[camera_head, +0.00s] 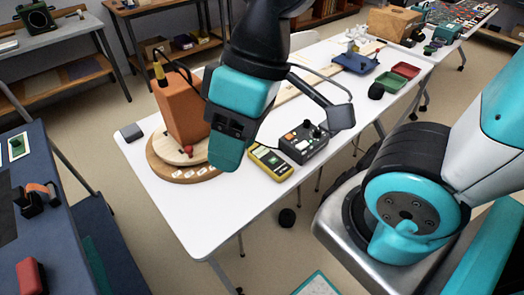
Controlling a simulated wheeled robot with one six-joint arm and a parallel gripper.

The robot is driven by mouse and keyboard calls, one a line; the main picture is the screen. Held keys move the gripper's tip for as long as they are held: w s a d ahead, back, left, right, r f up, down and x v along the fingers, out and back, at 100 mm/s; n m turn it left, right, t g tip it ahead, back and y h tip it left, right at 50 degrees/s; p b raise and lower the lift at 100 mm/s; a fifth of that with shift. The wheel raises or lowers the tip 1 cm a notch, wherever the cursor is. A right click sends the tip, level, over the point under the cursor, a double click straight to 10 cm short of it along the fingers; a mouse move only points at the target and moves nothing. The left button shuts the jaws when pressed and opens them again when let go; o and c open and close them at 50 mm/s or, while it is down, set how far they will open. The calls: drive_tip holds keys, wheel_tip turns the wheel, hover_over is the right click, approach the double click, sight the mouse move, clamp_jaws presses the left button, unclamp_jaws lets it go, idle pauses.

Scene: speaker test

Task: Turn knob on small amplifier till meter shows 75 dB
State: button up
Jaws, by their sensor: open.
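The small amplifier (303,142) is a dark box with coloured buttons and black knobs on top, standing near the white table's front edge. A yellow meter (270,163) with a dark screen lies just left of it; its reading is too small to make out. My gripper (227,148) is open and hangs over the table, left of the amplifier and in front of an orange-brown speaker box (178,105). It appears apart from the knobs. My arm hides part of the speaker and the table behind it.
The speaker stands on a round wooden base (168,172) with a red knob (188,149). Trays (405,70) and a black round object (376,91) lie farther back on the white table (222,212). A blue bench (60,190) is at left. The table's front left is clear.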

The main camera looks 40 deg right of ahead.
drive_tip(key=w+d+f+m, duration=0.2)
drive_tip(key=w+d, duration=0.2)
drive_tip(key=w, duration=0.3)
drive_tip(key=m+h+b, duration=0.3)
drive_tip(key=m+h, duration=0.1)
drive_tip(key=m, duration=0.3)
hover_over(319, 130)
wheel_tip(319, 130, down, 10)
wheel_tip(319, 130, down, 17)
drive_tip(key=shift+w+f, duration=0.1)
